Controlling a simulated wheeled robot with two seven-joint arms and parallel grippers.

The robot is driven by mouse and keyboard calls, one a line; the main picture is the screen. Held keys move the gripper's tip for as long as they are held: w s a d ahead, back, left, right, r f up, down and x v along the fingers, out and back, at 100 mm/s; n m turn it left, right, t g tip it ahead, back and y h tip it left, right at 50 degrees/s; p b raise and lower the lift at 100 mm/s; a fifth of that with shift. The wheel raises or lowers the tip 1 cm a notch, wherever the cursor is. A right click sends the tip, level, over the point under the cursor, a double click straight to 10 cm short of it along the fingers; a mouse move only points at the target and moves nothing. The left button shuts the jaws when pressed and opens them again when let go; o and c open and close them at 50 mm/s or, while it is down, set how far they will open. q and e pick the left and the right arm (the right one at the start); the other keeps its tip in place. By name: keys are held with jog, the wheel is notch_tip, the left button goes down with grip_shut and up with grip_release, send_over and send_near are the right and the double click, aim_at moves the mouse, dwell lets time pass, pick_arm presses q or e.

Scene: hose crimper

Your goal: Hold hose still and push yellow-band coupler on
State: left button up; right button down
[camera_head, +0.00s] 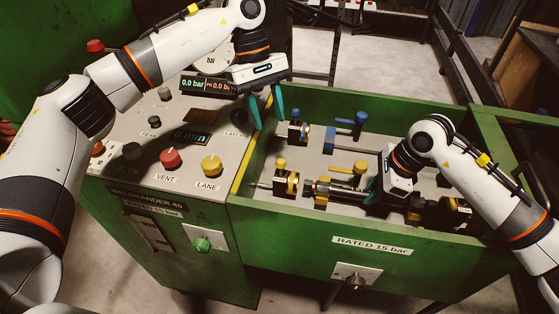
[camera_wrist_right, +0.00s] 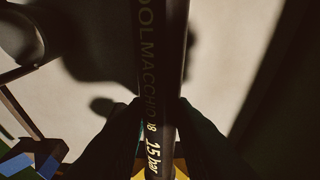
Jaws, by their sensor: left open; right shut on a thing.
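My right gripper (camera_head: 374,190) is shut on a dark hose (camera_wrist_right: 162,60) inside the green trough. In the right wrist view the hose runs up the middle between the dark fingers (camera_wrist_right: 155,125), with "15 bar" printed on it. In the head view a dark and metal coupler-like piece with a yellow band (camera_head: 322,189) lies in line, left of the right gripper. Whether it touches the hose end is too small to tell.
A yellow-marked block (camera_head: 287,183) stands at the left of the front row. Yellow knobs (camera_head: 361,167) and blue knobs (camera_head: 361,119) stick up in the trough. The green front wall (camera_head: 300,219) borders it. The control panel (camera_head: 137,160) with several knobs is at left.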

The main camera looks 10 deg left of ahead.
aim_at(280, 162)
pick_arm(q)
jog(key=x, duration=1.1)
jog(key=shift+s+d+f, duration=0.1)
jog(key=shift+f, duration=0.25)
grip_shut()
